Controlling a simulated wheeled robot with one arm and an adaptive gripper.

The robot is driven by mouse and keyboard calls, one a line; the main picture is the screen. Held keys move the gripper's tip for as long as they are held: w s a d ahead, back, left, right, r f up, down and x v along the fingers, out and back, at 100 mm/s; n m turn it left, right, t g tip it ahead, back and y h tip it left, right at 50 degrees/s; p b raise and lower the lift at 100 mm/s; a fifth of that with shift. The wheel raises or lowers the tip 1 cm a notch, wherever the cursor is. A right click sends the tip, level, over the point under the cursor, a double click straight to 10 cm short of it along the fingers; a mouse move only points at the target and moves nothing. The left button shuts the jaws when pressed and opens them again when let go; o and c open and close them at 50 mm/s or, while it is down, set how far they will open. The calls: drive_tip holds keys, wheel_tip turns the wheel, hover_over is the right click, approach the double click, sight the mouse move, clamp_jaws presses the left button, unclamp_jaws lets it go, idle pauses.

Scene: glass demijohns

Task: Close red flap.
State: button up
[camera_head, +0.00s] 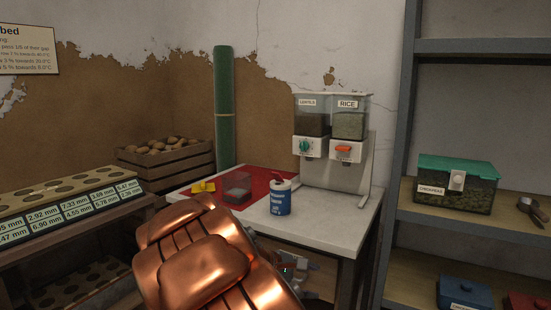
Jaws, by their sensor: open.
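A blue and white canister (281,199) stands upright on the white tabletop. A small red flap (278,175) sticks up and left from its top and looks raised. The dispenser's rice side has an orange-red lever (344,149), set about level. My gripper (312,281) is low in the middle, below the table's front edge in the picture and apart from the canister. It is open, and no object shows between its fingers. My copper arm hides part of it and the table's front left.
The dispenser (334,167) stands behind the canister. A rack (70,205) is at left, shelving (400,165) at right. The tabletop right of the canister is clear.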

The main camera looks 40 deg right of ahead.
drive_tip(key=w+d+r+n+t+h+p, duration=0.1)
drive_tip(key=w+d+r+n+h+p, duration=0.4)
drive_tip(key=w+d+r, duration=0.4)
drive_tip(key=n+t+h+p, duration=0.2)
drive_tip(key=n+t+p, duration=0.6)
drive_tip(key=n+p, duration=0.45)
approach(275, 173)
drive_tip(key=d, duration=0.3)
drive_tip(key=shift+w+p+x, duration=0.2)
drive_tip(key=shift+p+x, duration=0.3)
drive_tip(key=shift+x, duration=1.35)
drive_tip(key=shift+w+p+x, duration=0.2)
drive_tip(key=shift+p+x, duration=0.3)
drive_tip(key=shift+x, duration=1.35)
drive_tip(key=shift+a, duration=0.1)
clamp_jaws()
